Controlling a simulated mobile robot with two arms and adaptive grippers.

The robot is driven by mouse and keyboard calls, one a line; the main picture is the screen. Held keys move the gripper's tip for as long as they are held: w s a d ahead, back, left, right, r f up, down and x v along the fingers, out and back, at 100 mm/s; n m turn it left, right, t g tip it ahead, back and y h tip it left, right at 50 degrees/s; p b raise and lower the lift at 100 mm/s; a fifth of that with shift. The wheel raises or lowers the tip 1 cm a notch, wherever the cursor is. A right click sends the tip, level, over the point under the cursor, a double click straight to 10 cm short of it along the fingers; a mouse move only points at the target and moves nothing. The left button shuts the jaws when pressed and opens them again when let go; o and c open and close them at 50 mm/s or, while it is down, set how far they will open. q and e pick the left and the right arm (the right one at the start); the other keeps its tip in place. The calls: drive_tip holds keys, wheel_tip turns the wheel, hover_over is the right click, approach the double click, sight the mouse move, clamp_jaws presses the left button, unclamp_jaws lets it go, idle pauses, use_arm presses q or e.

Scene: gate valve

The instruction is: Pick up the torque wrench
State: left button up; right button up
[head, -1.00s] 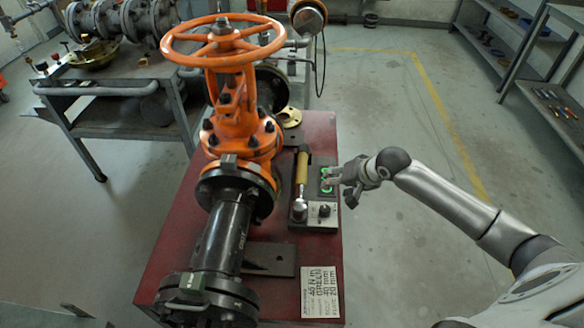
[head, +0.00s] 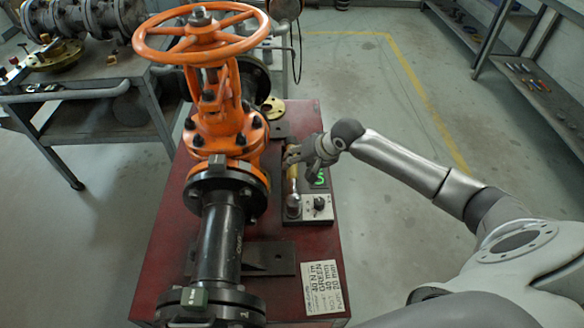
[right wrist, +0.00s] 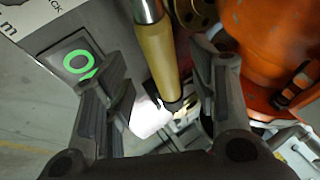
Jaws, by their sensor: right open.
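In the right wrist view the yellow handle (right wrist: 157,55) runs between the two spread fingers of my right gripper (right wrist: 165,100). The gripper is open, and I cannot see either finger pressing on the handle. My left gripper is not in view.
The orange gate valve (head: 224,127) with its handwheel stands close left of the wrench. A white label card (head: 322,287) lies at the bench's (head: 160,250) near right. Open floor lies to the right.

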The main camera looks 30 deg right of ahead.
sight(295, 166)
drive_tip(key=x, duration=0.3)
drive_tip(key=shift+w+a+f, duration=0.1)
drive_tip(key=shift+w, duration=0.15)
clamp_jaws()
idle(0.5)
